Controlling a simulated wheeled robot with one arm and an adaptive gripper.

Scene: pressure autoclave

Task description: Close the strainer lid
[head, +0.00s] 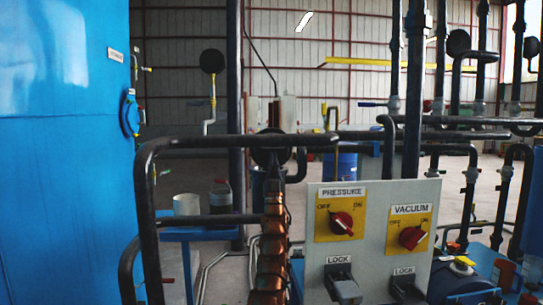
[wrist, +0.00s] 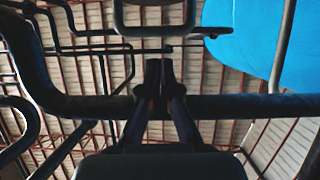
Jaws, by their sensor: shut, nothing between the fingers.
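My gripper (wrist: 166,72) shows in the wrist view with its two dark fingers together and nothing between them. The fingers point up the picture, near a dark pipe (wrist: 235,106) that crosses the view; I cannot tell whether they touch it. I cannot make out the strainer lid for sure in either view. In the head view a dark round disc (head: 269,146) sits above a copper-coloured segmented column (head: 272,245); I cannot tell what it is.
A grey control panel (head: 375,245) with PRESSURE (head: 341,225) and VACUUM (head: 412,236) knobs stands at front right. A large blue tank (head: 65,150) fills the left. Dark pipes (head: 230,142) cross the middle; more crowd the right. A floor strip shows behind.

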